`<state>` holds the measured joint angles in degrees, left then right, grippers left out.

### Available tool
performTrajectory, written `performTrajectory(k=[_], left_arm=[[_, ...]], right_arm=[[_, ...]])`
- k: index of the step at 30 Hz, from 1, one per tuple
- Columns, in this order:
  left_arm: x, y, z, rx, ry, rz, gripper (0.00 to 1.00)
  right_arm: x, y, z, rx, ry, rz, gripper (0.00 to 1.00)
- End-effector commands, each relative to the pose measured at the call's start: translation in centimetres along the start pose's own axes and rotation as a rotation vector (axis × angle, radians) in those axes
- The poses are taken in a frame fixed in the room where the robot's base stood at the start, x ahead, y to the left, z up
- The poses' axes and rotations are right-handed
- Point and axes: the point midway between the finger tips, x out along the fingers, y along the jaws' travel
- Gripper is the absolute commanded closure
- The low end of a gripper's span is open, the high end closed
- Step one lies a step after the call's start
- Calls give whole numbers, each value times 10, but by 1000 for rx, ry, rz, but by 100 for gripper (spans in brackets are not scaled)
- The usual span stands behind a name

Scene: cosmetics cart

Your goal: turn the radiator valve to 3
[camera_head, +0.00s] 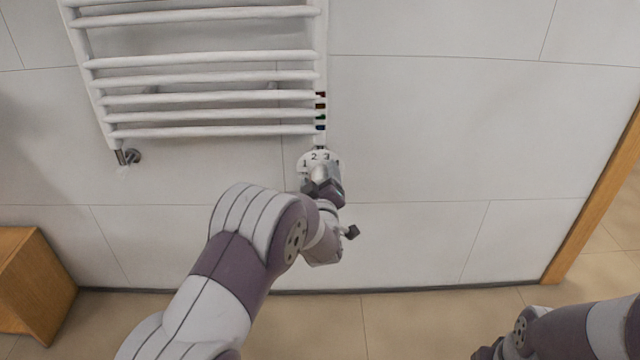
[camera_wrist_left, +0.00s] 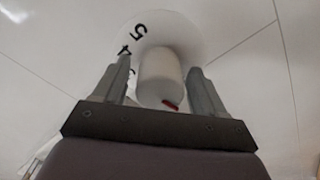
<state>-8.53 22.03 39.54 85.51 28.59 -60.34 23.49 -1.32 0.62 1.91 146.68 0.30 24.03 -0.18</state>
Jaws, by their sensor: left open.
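The radiator valve (camera_head: 319,157) sits under the right end of the white towel radiator (camera_head: 200,93). My left gripper (camera_head: 321,176) is at the valve, open, with one finger on each side of the knob (camera_wrist_left: 165,85). Whether the fingers touch it I cannot tell. My right gripper is not clearly visible.
Small coloured marks (camera_head: 320,110) run down the radiator's right post. A pipe fitting (camera_head: 129,157) is at its lower left. A wooden box (camera_head: 35,285) stands at left, and a wooden door frame (camera_head: 596,195) at right. The tiled wall right of the valve is clear.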

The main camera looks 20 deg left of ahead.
Motion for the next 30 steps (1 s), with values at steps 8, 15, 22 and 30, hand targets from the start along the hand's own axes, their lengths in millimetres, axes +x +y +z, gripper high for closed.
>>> performTrajectory(k=[8,15,22,30], left_arm=[[0,0,0,0,0,0,61],[0,1,0,4,0,0,82],[0,2,-2,64,1,0,82],[0,4,-4,263,0,-1,82]], right_arm=[[0,0,0,0,0,0,57],[-1,0,0,0,0,0,57],[-9,0,-1,0,0,0,57],[-30,0,-4,0,0,0,57]])
